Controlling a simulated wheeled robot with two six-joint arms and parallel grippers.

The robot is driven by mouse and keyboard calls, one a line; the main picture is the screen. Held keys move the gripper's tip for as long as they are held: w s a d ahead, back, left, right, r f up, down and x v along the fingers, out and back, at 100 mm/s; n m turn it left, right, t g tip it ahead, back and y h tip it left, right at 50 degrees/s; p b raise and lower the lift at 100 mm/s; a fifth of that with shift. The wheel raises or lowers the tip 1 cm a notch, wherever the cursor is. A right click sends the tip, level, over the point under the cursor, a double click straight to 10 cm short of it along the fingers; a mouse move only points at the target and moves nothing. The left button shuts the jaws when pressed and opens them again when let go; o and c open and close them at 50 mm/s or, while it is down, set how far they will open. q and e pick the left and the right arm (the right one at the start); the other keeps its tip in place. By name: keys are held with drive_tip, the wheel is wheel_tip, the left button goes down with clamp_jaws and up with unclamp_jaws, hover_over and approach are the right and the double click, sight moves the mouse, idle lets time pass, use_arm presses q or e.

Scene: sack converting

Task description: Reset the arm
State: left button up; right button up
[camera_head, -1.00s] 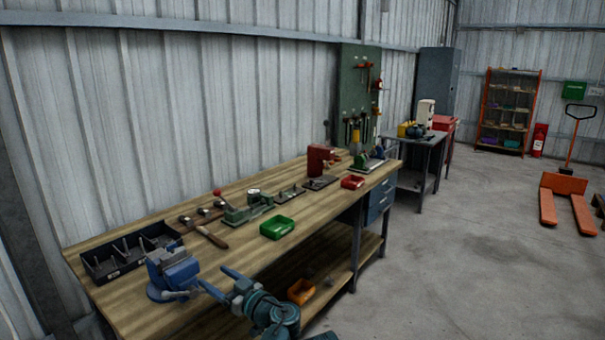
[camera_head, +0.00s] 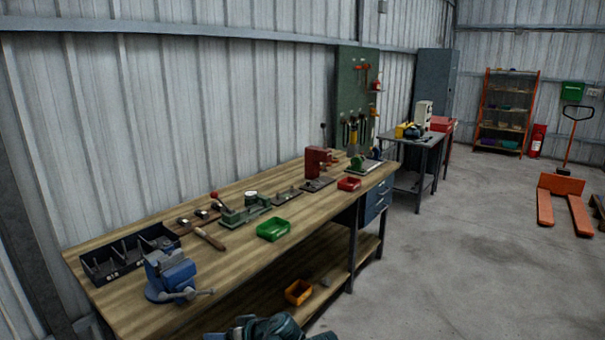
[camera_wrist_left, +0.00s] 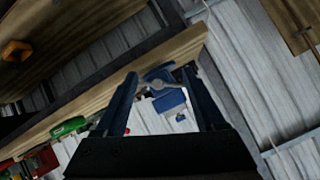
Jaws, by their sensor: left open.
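My left gripper (camera_wrist_left: 159,80) is open and empty in the left wrist view, its two dark fingers spread apart. In the head view, part of my left arm and gripper (camera_head: 240,331) shows low at the bottom edge, in front of the workbench (camera_head: 130,293) and below its top; the rest is cut off. A blue vise (camera_head: 170,276) stands on the near end of the bench. In the left wrist view the vise (camera_wrist_left: 168,98) appears between the fingers but farther off, not held. My right gripper is not in view.
The bench carries a black divided tray (camera_head: 128,254), a green bin (camera_head: 273,229), a red bin (camera_head: 349,184) and tools. An orange bin (camera_head: 298,292) sits on its lower shelf. Open concrete floor (camera_head: 450,250) lies right, with an orange pallet jack (camera_head: 561,185) beyond.

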use_arm(q)
drive_tip(key=s+d+f+m+g+h+p, duration=0.1)
drive_tip(key=s+d+f+m+g+h, duration=0.2)
drive_tip(key=s+d+m+h, duration=0.1)
drive_tip(key=s+d+f+m+g+h+p, duration=0.1)
drive_tip(key=s+d+f+m+g+h, duration=0.2)
drive_tip(key=s+d+m, duration=0.3)
drive_tip(key=s+d+f+h, duration=0.1)
drive_tip(key=s+d, duration=0.2)
drive_tip(key=s, duration=0.1)
drive_tip(key=shift+s+d+f+h, duration=0.15)
drive_tip(key=shift+d+h, duration=0.05)
drive_tip(key=shift+h, duration=0.1)
